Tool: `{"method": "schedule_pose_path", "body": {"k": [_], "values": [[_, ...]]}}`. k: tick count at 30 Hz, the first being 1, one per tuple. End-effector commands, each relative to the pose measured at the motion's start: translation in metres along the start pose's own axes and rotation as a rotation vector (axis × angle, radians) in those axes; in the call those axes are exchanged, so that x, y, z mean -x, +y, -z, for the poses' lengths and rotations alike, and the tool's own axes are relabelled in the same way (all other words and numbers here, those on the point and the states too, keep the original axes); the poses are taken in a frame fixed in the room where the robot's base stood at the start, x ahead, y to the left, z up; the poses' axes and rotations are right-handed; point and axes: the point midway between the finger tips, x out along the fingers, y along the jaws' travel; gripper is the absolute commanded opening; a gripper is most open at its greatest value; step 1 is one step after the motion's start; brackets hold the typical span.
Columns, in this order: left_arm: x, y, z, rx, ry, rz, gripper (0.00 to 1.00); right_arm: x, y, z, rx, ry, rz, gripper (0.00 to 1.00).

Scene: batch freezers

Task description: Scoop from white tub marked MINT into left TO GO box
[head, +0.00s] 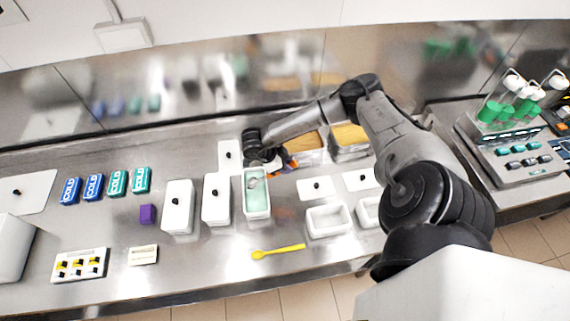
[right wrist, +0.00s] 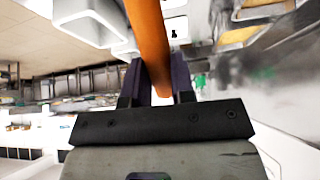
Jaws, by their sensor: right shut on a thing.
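An open white tub (head: 267,213) with pale mint-green contents stands mid-counter in the head view; I cannot read a label on it. My right gripper (head: 275,164) is at the tub's far end, shut on the orange handle (head: 291,163) of a scoop. The right wrist view shows this handle (right wrist: 150,40) between the dark fingers (right wrist: 158,85). A round grey scoop head (head: 252,183) appears in the tub's far half, over or in the contents; its depth is unclear. The left open white box (head: 328,234) looks empty, right of the tub. My left gripper is out of view.
A second white box (head: 366,222) is partly hidden by my right arm. Lidded tubs (head: 178,207) (head: 216,199) stand left of the open tub. A yellow spoon (head: 278,251) lies in front. White lids (head: 315,187) lie behind the boxes. Blue and teal COLD packs (head: 93,187) are left.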

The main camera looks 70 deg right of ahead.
Motion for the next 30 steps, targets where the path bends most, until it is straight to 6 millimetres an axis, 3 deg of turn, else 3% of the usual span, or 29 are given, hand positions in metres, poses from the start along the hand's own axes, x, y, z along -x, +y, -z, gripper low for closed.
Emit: {"method": "schedule_pose_path", "body": {"k": [20, 23, 29, 30], "values": [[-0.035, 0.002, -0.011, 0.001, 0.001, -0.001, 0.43, -0.039, 0.0, -0.029, 0.0, 0.0, 0.001, 0.0], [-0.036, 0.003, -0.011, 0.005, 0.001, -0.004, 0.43, -0.033, 0.0, -0.034, 0.001, -0.003, 0.0, 0.0], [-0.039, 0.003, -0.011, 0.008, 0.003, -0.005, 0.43, -0.049, 0.0, -0.029, -0.001, -0.103, 0.001, 0.0], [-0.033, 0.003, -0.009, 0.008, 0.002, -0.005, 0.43, -0.041, 0.0, -0.026, 0.0, -0.104, 0.001, 0.0]]}}
